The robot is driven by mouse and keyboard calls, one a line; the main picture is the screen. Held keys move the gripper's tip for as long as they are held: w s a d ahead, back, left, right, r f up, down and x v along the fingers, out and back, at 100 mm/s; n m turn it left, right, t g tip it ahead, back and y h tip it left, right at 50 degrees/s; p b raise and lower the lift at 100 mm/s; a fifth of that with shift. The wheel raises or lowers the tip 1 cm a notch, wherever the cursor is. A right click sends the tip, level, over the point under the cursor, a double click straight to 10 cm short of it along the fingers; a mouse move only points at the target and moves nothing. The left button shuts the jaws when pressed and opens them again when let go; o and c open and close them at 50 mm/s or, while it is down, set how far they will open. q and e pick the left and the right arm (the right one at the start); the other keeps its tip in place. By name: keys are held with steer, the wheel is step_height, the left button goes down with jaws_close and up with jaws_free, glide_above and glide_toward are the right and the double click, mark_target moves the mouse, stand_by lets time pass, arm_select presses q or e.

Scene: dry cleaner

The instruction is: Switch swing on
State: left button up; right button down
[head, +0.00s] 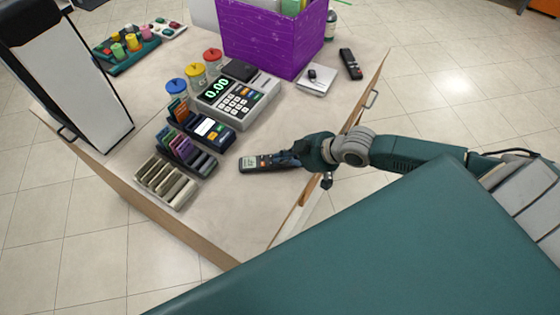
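A dark handheld device with a small grey screen and coloured buttons, like a remote control (257,163), lies on the counter near its front edge. My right gripper (289,159) reaches in from the right, low over the counter, at the right end of this device. Its fingers overlap that end, and I cannot tell whether they touch it or how far they are apart. A second black remote (350,64) lies at the counter's far right. I cannot read a swing label on either. My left gripper is not in view.
On the counter (237,207) stand a cash register (238,99), a card terminal (207,130), card racks (165,183), coloured-lid jars (195,75) and a purple box (272,38). A tall white-and-black panel (75,80) stands at left. The counter's front corner is bare.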

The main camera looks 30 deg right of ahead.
steer(key=shift+f, duration=0.35)
stand_by(0.8)
steer(key=shift+r+p, duration=0.75)
steer(key=shift+r, duration=0.1)
step_height(320, 180, up, 5)
steer(key=p, duration=0.5)
stand_by(0.5)
